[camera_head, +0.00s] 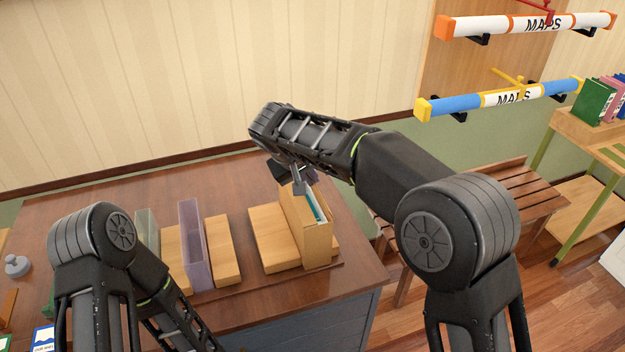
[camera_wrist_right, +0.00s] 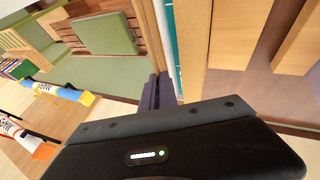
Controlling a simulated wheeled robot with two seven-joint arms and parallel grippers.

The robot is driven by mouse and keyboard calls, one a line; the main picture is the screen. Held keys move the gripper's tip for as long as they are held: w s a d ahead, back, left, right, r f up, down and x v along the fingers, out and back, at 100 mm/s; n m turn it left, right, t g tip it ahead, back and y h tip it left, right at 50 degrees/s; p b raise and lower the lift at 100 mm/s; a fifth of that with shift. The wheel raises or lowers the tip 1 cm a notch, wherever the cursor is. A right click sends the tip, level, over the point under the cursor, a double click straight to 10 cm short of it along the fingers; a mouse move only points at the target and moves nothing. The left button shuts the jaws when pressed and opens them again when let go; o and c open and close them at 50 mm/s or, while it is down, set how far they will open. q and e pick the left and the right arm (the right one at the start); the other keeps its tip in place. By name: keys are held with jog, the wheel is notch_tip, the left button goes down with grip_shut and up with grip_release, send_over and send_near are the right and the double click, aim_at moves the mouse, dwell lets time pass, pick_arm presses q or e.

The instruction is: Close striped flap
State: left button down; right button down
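I cannot make out a striped flap in either view. A tan upright file box (camera_head: 318,243) with a teal item (camera_head: 318,206) inside stands on the desk. My right gripper (camera_head: 290,177) is at the top of this box, pointing down, and partly hides it. In the right wrist view, one dark finger (camera_wrist_right: 158,92) shows near the teal item (camera_wrist_right: 170,40) and the box wall (camera_wrist_right: 192,50). I cannot tell whether the gripper is open or touches the box. My left arm runs down at lower left, its gripper out of view.
The brown desk (camera_head: 345,285) also holds a purple upright holder (camera_head: 190,245), a greenish holder (camera_head: 148,228) and flat wooden pieces (camera_head: 268,240). A slatted bench (camera_head: 510,195) stands to the right. Map tubes (camera_head: 505,97) hang on the wall.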

jog(key=shift+s+a+f+t+h+b, duration=0.15)
jog(key=shift+a+f+t+h+b, duration=0.35)
jog(key=shift+h+b, duration=0.55)
jog(key=shift+s+a+f+n+t+h+b, duration=0.1)
jog(key=shift+a+n+t+h+b, duration=0.15)
jog(key=shift+h+b, duration=0.35)
jog(key=shift+a+n+t+h+b, duration=0.15)
jog(key=shift+n+h+b, duration=0.1)
jog(key=shift+h+b, duration=0.25)
jog(key=c, duration=1.6)
grip_release()
jog(key=shift+d, duration=0.1)
jog(key=shift+c, duration=0.2)
